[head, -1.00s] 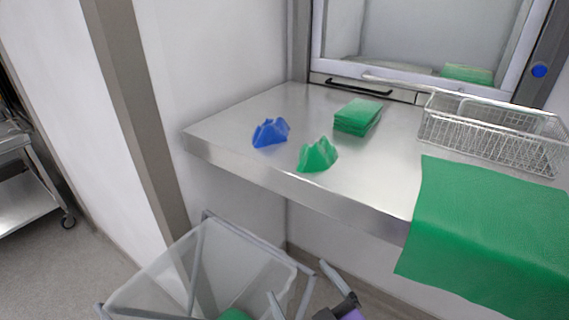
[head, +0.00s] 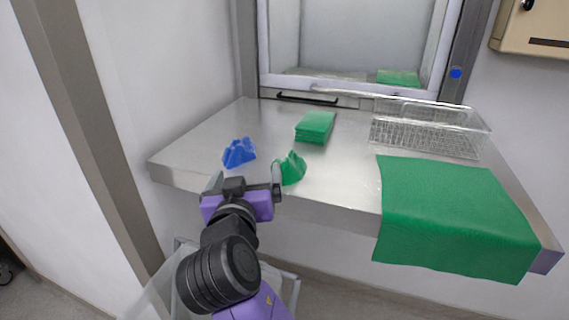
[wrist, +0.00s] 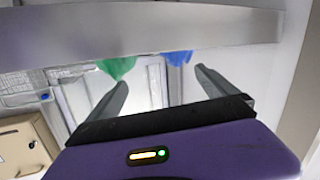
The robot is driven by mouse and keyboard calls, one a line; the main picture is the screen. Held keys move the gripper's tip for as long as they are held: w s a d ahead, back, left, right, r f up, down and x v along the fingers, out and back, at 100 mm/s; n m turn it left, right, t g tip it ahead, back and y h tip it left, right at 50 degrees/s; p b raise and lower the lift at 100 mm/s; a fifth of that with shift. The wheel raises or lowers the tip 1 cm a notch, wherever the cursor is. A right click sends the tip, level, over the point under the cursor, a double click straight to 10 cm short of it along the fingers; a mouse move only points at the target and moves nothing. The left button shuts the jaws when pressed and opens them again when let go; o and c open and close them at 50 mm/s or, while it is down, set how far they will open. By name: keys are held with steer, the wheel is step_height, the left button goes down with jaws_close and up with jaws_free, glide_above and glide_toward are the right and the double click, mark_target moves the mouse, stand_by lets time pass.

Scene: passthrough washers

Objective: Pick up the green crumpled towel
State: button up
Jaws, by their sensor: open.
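The green crumpled towel (head: 291,168) stands in a peaked heap near the front edge of the steel counter. In the wrist view the green towel (wrist: 117,67) shows beyond the left finger, near the counter edge. My gripper (head: 248,180) is open and empty, in front of the counter edge. Its right finger overlaps the left side of the green towel in the head view; I cannot tell whether they touch. In the wrist view the two fingers of my gripper (wrist: 161,77) are spread apart, with the blue crumpled towel (wrist: 177,58) seen between them.
The blue crumpled towel (head: 239,152) is left of the green one on the counter (head: 350,135). A folded green stack (head: 315,127) lies behind. A wire basket (head: 428,130) and a flat green cloth (head: 450,210) are at right. A bag cart (head: 160,292) stands below.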

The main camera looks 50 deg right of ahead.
mark_target(282, 171)
steer(key=s+d+m+g, duration=0.1)
steer(key=m, duration=0.1)
steer(key=s+d+m+g, duration=0.1)
steer(key=s+g, duration=0.1)
steer(key=s+d+m+g+h, duration=0.1)
steer(key=s+m+g, duration=0.1)
steer(key=shift+r+m, duration=0.3)
steer(key=shift+r, duration=0.1)
steer(key=shift+p+x, duration=0.45)
steer(key=shift+x, duration=0.7)
steer(key=shift+f+p+x, duration=0.2)
steer(key=shift+p+x, duration=0.15)
steer(key=shift+x, duration=0.95)
steer(key=shift+f+p+x, duration=0.15)
steer(key=shift+p+x, duration=0.2)
steer(key=shift+x, duration=0.95)
steer(key=shift+w+a, duration=0.15)
steer(key=c, duration=1.5)
steer(key=shift+r, duration=0.1)
